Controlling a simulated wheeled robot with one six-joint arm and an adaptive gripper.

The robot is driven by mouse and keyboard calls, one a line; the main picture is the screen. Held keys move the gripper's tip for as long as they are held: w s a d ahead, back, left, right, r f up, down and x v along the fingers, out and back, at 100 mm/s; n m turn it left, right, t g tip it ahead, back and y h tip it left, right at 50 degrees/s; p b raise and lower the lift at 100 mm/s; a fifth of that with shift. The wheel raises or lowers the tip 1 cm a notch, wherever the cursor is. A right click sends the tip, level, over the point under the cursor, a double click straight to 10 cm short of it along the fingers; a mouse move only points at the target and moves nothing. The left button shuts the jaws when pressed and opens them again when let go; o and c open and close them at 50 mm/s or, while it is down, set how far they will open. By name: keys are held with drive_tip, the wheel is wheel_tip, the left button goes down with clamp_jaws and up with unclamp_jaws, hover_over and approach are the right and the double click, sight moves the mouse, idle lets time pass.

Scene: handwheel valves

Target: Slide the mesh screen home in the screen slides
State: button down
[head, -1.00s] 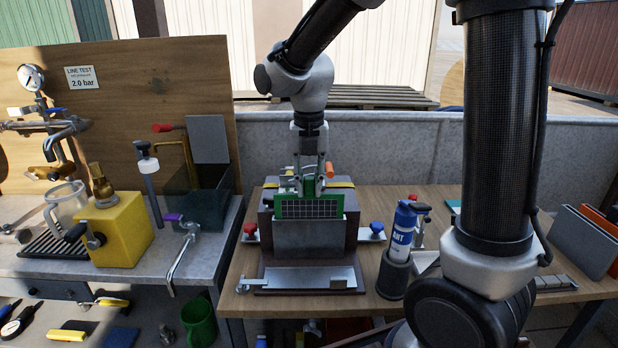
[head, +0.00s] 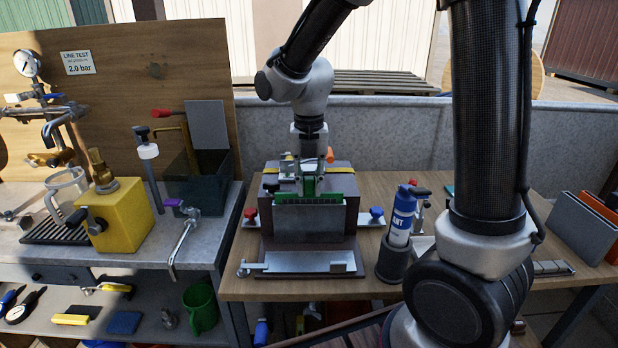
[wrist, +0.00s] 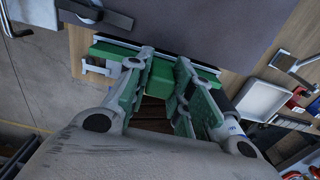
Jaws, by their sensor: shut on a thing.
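The mesh screen (head: 335,198) has a green frame. In the head view only its top edge shows above the grey metal front plate of the screen slides (head: 309,219); the rest is hidden behind that plate. My gripper (head: 310,184) is above the slides, pointing down, shut on the screen's green grip. In the wrist view my gripper (wrist: 166,92) has its fingers on either side of the green grip (wrist: 160,74), and the green top edge runs crosswise beyond it.
A blue can (head: 402,220) in a dark holder stands right of the slides. A red knob (head: 250,213) and a blue knob (head: 376,213) flank the slides. A metal latch plate (head: 305,263) lies in front. A yellow block valve (head: 118,222) stands on the left bench.

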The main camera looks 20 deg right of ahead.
drive_tip(key=shift+f, duration=1.2)
drive_tip(key=c, duration=1.2)
unclamp_jaws()
drive_tip(key=shift+o, duration=0.2)
wheel_tip(320, 180, up, 12)
drive_tip(key=shift+f, duration=0.1)
